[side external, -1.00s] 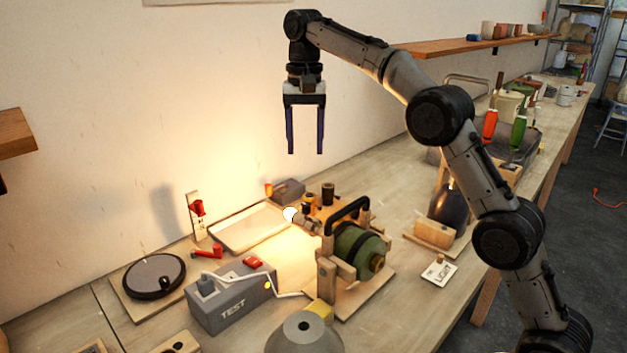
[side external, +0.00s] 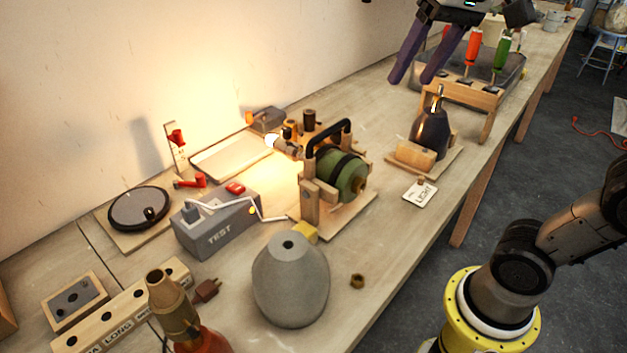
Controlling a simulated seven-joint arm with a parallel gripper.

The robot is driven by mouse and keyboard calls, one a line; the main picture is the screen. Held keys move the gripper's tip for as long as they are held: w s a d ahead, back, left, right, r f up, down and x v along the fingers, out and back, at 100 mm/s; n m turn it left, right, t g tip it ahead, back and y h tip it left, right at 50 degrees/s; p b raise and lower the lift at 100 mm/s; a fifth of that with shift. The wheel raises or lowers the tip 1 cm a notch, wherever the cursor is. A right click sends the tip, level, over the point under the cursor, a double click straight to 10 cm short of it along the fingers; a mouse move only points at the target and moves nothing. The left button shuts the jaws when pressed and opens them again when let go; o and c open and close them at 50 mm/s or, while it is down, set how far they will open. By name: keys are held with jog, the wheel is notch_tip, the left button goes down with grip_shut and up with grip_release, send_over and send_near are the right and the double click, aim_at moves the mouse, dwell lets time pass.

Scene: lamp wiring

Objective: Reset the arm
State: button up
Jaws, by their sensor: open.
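My gripper (side external: 418,62) is at the top of the side external view, above the back right part of the bench. Its two purple fingers are spread apart with nothing between them. They are in front of a tool rack with orange and green handles; whether they touch it cannot be told, but they look clear. The rest of my arm between wrist and base is mostly out of frame. A lit bulb (side external: 274,141) glows beside a green cylinder (side external: 342,174) in a wooden cradle.
The wooden bench holds a grey TEST box (side external: 218,226), a grey cone-like shade (side external: 290,282), a dark bottle-shaped piece (side external: 431,133) on a wooden stand, a LIGHT card (side external: 420,193), a round black disc (side external: 139,208) and the tool rack (side external: 462,92). Bare bench lies mid-back.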

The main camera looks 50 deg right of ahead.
jog(key=s+f+n, duration=0.2)
jog(key=s+f, duration=0.1)
jog(key=f, duration=0.5)
jog(key=s+f+n+t, duration=0.1)
jog(key=s+f+n, duration=0.2)
jog(key=f, duration=0.4)
jog(key=shift+s+f+n, duration=0.3)
jog(key=shift+s+f, duration=0.1)
jog(key=shift+s, duration=0.3)
dwell(0.9)
